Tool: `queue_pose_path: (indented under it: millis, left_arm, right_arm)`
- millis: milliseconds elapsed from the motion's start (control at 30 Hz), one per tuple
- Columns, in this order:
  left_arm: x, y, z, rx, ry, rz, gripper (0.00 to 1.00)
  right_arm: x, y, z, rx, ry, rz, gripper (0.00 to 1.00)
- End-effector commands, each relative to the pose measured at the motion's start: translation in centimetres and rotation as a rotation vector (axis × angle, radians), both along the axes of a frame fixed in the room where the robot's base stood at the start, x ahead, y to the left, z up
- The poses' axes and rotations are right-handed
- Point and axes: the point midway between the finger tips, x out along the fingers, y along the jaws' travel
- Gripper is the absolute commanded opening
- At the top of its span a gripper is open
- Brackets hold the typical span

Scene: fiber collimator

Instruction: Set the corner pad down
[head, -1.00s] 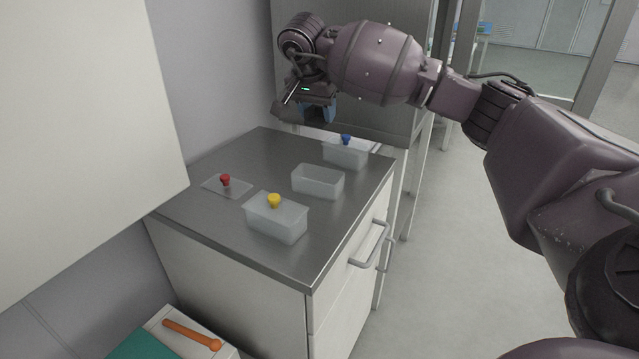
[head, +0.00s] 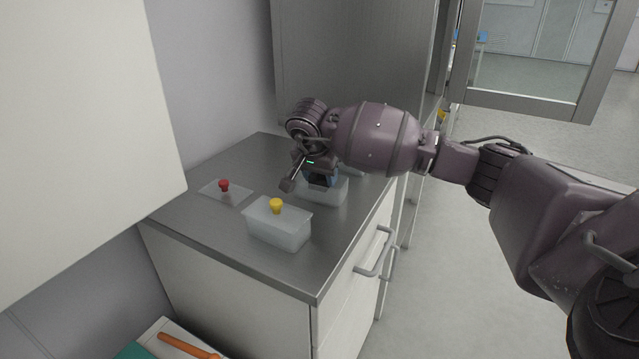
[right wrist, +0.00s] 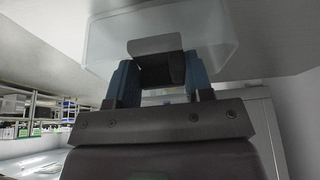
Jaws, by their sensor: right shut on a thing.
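My right gripper (head: 319,180) is over the open translucent box (head: 332,193) on the steel counter. In the right wrist view the blue fingers of the right gripper (right wrist: 161,72) are shut on a small dark piece with a grey face, the corner pad (right wrist: 155,46). The open box (right wrist: 103,40) fills the view just beyond the fingers. Whether the pad touches the box floor cannot be told. In the head view the gripper and wrist hide the pad and part of the box. My left gripper is not in view.
A translucent lid with a red knob (head: 224,186) lies on the counter (head: 190,215) at left. A closed box with a yellow-knobbed lid (head: 278,222) stands in front of the open box. Another box behind is mostly hidden by my arm. A white cabinet (head: 70,120) stands close at left.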

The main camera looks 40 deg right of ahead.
Motion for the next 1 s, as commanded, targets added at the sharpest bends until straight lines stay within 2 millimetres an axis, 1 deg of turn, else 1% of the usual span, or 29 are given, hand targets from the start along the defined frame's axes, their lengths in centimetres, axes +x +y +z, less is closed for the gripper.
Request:
queue_pose_path:
  millis: [33,100,367,533,567,700,1000]
  left_arm:
    - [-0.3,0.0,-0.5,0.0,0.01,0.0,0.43]
    - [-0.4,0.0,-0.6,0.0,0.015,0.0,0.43]
    - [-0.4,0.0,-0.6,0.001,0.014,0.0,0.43]
    - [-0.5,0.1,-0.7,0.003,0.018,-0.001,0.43]
    - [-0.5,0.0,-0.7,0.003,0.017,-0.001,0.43]
    - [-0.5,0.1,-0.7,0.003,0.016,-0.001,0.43]
    - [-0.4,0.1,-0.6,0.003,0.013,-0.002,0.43]
  right_arm:
    - [0.0,0.1,-1.4,0.001,0.008,0.0,0.21]
    - [0.0,0.1,-2.1,0.001,0.008,0.0,0.21]
    - [0.0,0.0,-2.0,0.0,0.002,0.0,0.21]
    - [0.0,0.0,-2.4,-0.001,0.003,0.0,0.21]
    - [0.0,0.0,-2.4,-0.001,0.003,0.0,0.5]
    - [0.0,0.0,-2.3,0.0,0.002,0.0,0.71]
    - [0.0,0.0,-2.2,0.0,0.002,0.001,0.72]
